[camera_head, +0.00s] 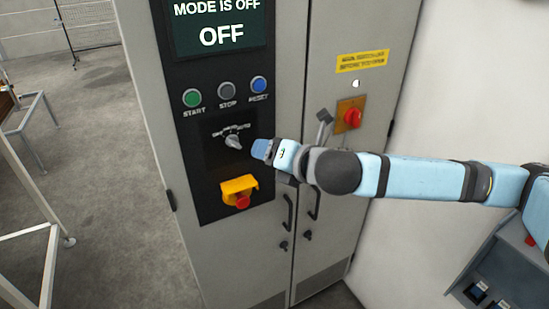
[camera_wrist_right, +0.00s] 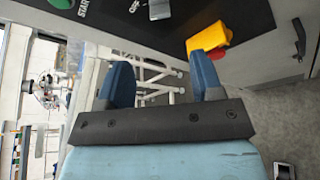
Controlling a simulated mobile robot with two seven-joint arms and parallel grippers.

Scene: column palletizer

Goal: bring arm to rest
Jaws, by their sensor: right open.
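My right arm reaches in from the right in the head view, in front of a grey control cabinet (camera_head: 240,275). My right gripper (camera_head: 262,149) is just right of the grey selector knob (camera_head: 234,142) on the black panel. In the right wrist view the two blue fingers of the right gripper (camera_wrist_right: 163,85) stand apart with nothing between them. The selector knob (camera_wrist_right: 158,9) shows at the top edge there, beyond the fingers. Whether the fingers touch anything on the panel cannot be told from the head view, but they look clear of it. My left gripper is not in view.
The screen (camera_head: 221,25) reads "MODE IS OFF". Start (camera_head: 192,98), stop (camera_head: 227,91) and reset (camera_head: 259,84) buttons sit above the knob. A yellow-housed red stop button (camera_head: 240,191) is below. A red switch (camera_head: 352,118) is on the right door. Open floor (camera_head: 110,180) lies left.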

